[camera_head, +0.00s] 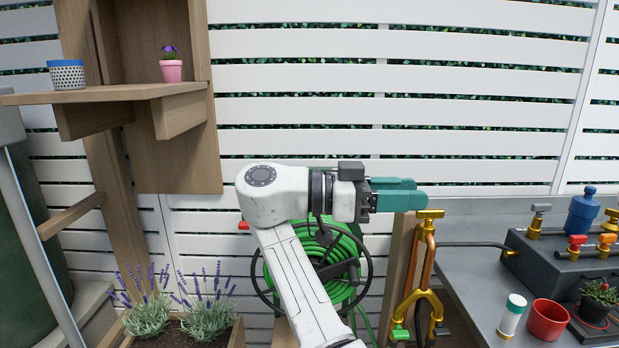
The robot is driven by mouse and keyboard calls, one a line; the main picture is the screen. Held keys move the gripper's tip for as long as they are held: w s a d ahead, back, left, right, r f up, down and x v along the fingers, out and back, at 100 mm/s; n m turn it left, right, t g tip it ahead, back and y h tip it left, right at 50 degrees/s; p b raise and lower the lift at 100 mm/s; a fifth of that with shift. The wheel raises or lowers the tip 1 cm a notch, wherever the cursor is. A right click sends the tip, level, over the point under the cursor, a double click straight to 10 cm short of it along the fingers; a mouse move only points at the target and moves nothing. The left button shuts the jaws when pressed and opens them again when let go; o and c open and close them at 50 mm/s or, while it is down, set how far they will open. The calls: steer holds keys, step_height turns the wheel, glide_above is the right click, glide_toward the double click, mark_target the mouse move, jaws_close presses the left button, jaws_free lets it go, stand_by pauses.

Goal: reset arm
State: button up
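My gripper (410,195) is raised in mid-air near the middle of the view, in front of the white slatted fence. Its teal fingers point to the right. They are seen from the side and overlap, so the gap between them does not show clearly. Nothing is visible held at the fingertips. My arm comes up from the bottom of the view and bends at the elbow toward the right.
At right, a grey bench (487,327) holds a red pot (547,320), a white-and-green container (511,317), a potted plant (597,300) and a dark box (562,262) with taps. A wooden shelf (120,94) at left holds two pots. A hose reel (345,270) stands behind my arm.

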steer(key=s+d+f+n+y+b, duration=0.25)
steer(key=d+f, duration=0.25)
steer(key=f, duration=0.7)
steer(key=s+d+f+n+t+y+b, duration=0.15)
steer(key=s+d+f+n, duration=0.25)
steer(key=f, duration=0.9)
steer(key=s+d+f+n+y+b, duration=0.1)
steer(key=s+d+f+n+y, duration=0.3)
steer(key=f, duration=0.8)
steer(key=s+d+f+n+y+b, duration=0.2)
steer(key=s+d+f+y, duration=0.15)
steer(key=s+f, duration=0.65)
steer(key=s+a+f+n+y+b, duration=0.25)
steer(key=s+f, duration=0.35)
steer(key=s, duration=0.3)
steer(key=s+a+f+n+y+b, duration=0.1)
steer(key=s+f+n+y, duration=0.3)
steer(key=s, duration=0.6)
step_height(320, 180, up, 19)
steer(key=m+p, duration=0.1)
steer(key=p, duration=1.9)
steer(key=shift+w+d+f, duration=0.15)
steer(key=shift+w+d, duration=0.1)
steer(key=shift+w, duration=0.05)
